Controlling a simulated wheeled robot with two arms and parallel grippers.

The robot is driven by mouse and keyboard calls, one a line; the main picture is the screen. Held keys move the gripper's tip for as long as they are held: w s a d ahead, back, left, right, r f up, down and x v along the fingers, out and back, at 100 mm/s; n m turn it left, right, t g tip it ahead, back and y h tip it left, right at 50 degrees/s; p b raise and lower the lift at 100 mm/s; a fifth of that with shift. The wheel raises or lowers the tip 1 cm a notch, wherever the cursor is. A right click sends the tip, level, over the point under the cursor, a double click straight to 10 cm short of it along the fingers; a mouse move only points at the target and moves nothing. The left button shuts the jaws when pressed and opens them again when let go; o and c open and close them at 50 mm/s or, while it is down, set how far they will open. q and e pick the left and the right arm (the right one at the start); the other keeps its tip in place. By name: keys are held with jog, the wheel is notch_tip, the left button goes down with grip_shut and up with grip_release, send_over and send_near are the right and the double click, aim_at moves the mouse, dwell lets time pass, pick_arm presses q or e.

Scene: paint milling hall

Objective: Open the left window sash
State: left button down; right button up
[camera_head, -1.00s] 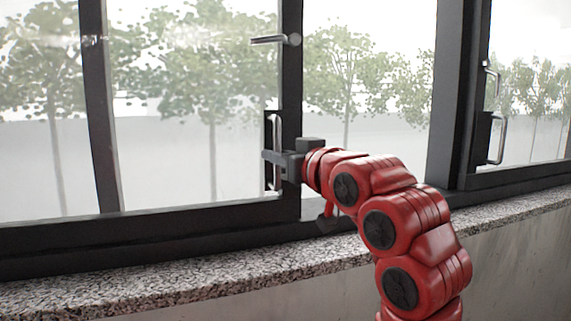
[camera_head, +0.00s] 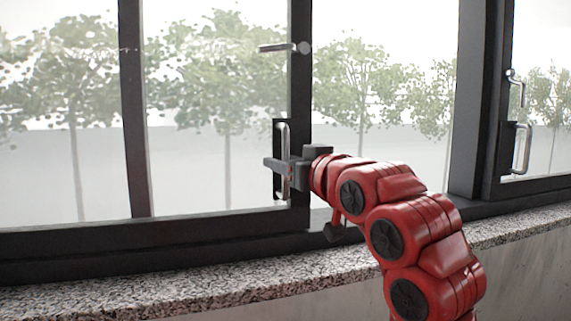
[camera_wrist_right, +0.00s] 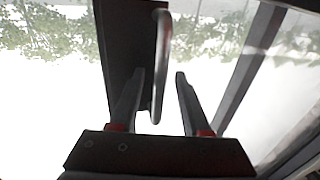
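The left window sash is a glass pane in a dark frame, and its right stile (camera_head: 301,95) stands upright near the middle of the head view. A silver bar handle (camera_head: 284,133) on a dark plate is fixed to that stile. It also shows in the right wrist view as a bent silver bar (camera_wrist_right: 161,62). My right gripper (camera_head: 274,168) is at the lower part of this handle. In the wrist view its fingers (camera_wrist_right: 158,88) are apart, with the bar between them, closer to the left finger. My left gripper is not in view.
A speckled stone sill (camera_head: 230,283) runs below the window. A thick dark post (camera_head: 471,100) and another sash handle (camera_head: 521,148) stand to the right. A small silver lever (camera_head: 278,47) sits higher on the sash stile. A dark upright divider (camera_head: 133,110) stands at left.

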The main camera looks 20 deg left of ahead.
jog(key=shift+s+d+f, duration=0.1)
jog(key=shift+s+d, duration=0.1)
jog(key=b+v, duration=0.2)
jog(key=v, duration=1.5)
jog(key=shift+b, duration=0.35)
jog(key=shift+w, duration=0.1)
